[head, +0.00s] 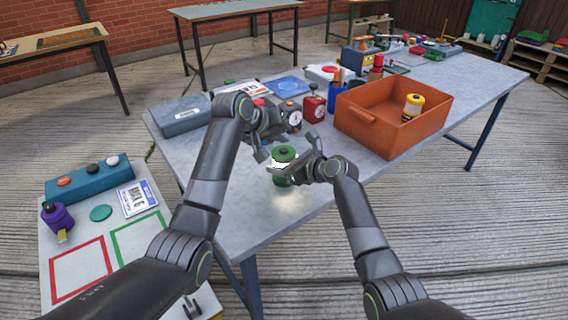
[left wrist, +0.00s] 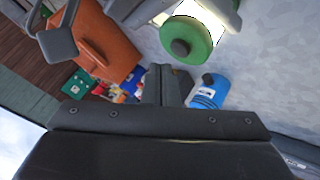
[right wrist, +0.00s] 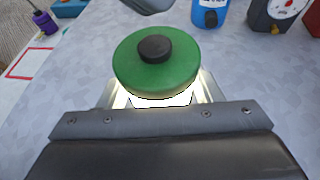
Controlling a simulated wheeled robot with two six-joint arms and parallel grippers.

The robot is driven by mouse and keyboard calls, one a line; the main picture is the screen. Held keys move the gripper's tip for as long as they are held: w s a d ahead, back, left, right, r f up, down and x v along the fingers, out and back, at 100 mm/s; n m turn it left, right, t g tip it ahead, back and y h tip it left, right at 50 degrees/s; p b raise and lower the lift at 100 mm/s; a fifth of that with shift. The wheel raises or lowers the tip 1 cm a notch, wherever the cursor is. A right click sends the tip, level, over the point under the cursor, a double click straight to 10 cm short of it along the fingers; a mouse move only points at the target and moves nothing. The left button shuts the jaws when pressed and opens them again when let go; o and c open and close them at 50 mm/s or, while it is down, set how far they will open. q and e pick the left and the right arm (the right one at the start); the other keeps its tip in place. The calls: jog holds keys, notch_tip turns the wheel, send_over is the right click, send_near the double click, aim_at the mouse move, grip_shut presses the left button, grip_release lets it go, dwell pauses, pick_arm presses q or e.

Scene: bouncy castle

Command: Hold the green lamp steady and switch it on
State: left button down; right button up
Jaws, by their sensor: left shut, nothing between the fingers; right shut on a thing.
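The green lamp (head: 284,154) stands upright near the front edge of the grey table. It has a green cap with a black knob (right wrist: 155,48) on top, and a bright white glow shows under the cap, so it is lit. My right gripper (head: 300,167) is shut on the lamp's body from the right, below the cap; the cap hides its fingertips in the right wrist view. My left gripper (head: 264,155) is shut and empty, just left of the lamp and apart from the knob. The lamp's green cap also shows in the left wrist view (left wrist: 200,42).
An orange crate (head: 372,118) with a yellow can (head: 413,105) stands to the right. A grey case (head: 182,116) lies at the left.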

aim_at(281, 151)
pick_arm(q)
jog(key=shift+r, duration=2.5)
pick_arm(e)
jog(key=o, duration=1.3)
